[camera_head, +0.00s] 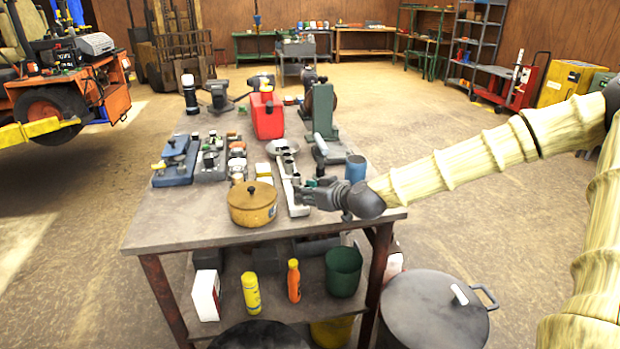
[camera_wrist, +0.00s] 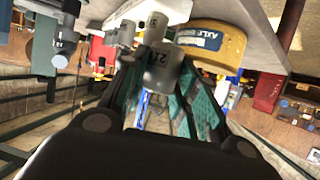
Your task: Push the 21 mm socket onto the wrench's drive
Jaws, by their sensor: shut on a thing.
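My gripper (camera_head: 312,192) is at the right end of the bench, just above the near end of a pale socket rail (camera_head: 294,197). In the wrist view my gripper (camera_wrist: 160,88) is shut on a grey metal socket marked 21 (camera_wrist: 160,68), held between its teal finger pads. The pads hide part of its sides. Other grey sockets (camera_wrist: 153,27) show just beyond it, seemingly on the rail. In the head view the held socket is too small and covered to make out. I cannot surely pick out the wrench or its drive.
An ochre lidded pot (camera_head: 252,205) stands left of my gripper, close by in the wrist view (camera_wrist: 215,45). A blue cup (camera_head: 355,168), a green machine (camera_head: 324,125) and a red can (camera_head: 267,118) stand nearby. A blue fixture (camera_head: 176,165) is farther left. The bench's front edge is clear.

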